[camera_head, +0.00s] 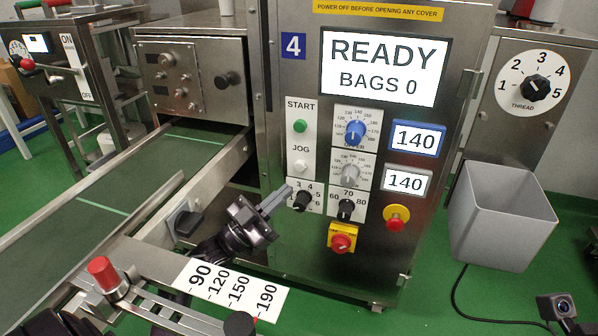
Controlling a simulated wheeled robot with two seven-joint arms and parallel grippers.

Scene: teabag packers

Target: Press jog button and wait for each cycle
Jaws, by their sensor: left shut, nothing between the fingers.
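The white JOG button (301,166) sits on the light strip of the machine's control panel, under the green START button (300,126). My left gripper (285,193) is shut and empty. Its fingers point up and right toward the panel, and the tips show just below and left of the JOG button, beside the black 3-4-5-6 dial (302,200). The JOG button is uncovered, and the tips look apart from it. The display (384,68) reads READY, BAGS 0.
Blue and grey dials sit right of the buttons, with two readouts of 140 (416,138). A red stop button (396,218) and a red-yellow switch (342,240) are lower. A green conveyor (95,205) runs at left.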

